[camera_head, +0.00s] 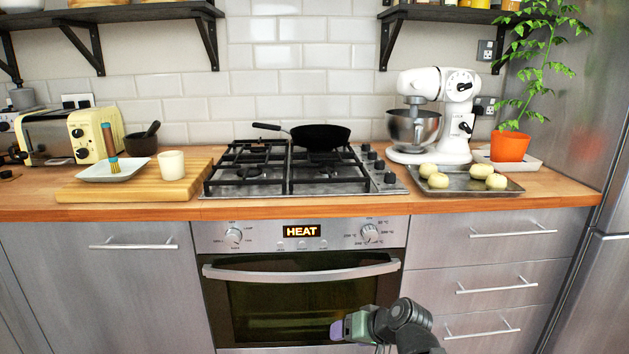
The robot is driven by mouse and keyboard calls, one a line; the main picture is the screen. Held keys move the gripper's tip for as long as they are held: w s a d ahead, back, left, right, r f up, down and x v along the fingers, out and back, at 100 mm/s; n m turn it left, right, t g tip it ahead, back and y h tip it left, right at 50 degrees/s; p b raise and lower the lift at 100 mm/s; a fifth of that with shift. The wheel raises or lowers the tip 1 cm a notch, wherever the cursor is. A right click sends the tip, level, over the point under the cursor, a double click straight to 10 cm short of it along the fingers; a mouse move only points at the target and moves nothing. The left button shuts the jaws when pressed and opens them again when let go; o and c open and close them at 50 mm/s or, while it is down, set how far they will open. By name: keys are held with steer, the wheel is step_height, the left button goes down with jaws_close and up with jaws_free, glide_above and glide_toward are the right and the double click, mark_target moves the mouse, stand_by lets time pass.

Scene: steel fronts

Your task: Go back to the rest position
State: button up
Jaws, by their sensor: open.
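My gripper (337,330) is at the bottom of the view, right of centre, in front of the lower oven door. Its fingers point left, and a purple fingertip shows. It looks empty and open, apart from the oven handle. The oven (302,307) is shut, with a long bar handle (300,271) across the top of its door. Its display (301,231) reads HEAT.
A black pan (320,137) stands on the hob (243,177). A tray (470,182) with several dough balls lies on the right counter, before a white mixer (440,112). A wooden board (135,189) lies at left. Drawer handles (490,287) stick out at right.

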steer(key=s+d+f+m+g+h, duration=0.1)
steer(key=s+d+f+g+h, duration=0.45)
steer(key=s+d, duration=0.3)
step_height(320, 180, up, 30)
steer(key=a+h+p, duration=0.1)
steer(key=p, duration=2.8)
steer(key=shift+s, duration=0.15)
